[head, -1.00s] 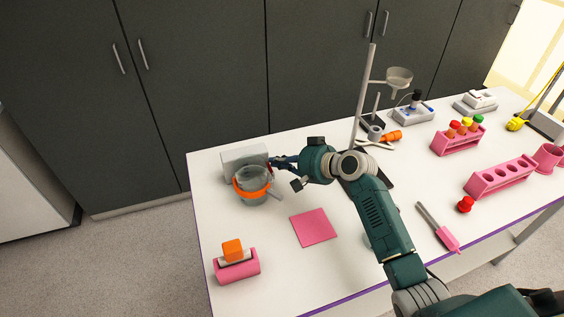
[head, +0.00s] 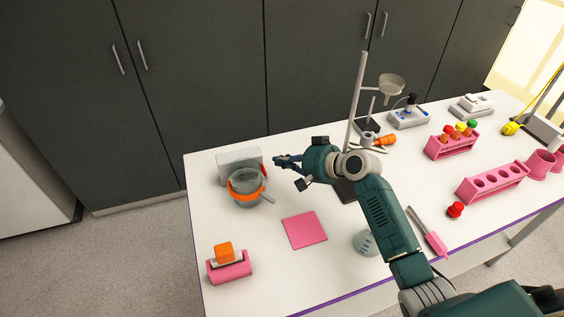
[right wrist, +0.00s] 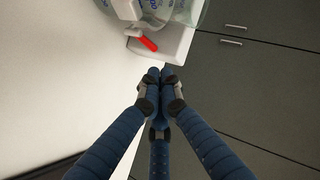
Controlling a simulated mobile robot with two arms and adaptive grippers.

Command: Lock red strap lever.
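The red lever (right wrist: 142,38) sticks out from the white box (right wrist: 178,38) in the right wrist view. In the head view the white box (head: 240,163) stands at the table's back left, behind a clear vessel with an orange band (head: 246,187). The vessel also shows partly in the right wrist view (right wrist: 160,10). My right gripper (head: 279,160) is just right of the box, apart from it. In the right wrist view its fingertips (right wrist: 161,73) are together and empty, a short way from the lever. My left gripper is out of view.
A pink square mat (head: 304,229) and a pink holder with an orange block (head: 229,267) lie toward the front. A stand (head: 356,100) rises behind my right arm. Pink racks (head: 492,183) stand farther right. Dark cabinets (head: 200,80) are behind the table.

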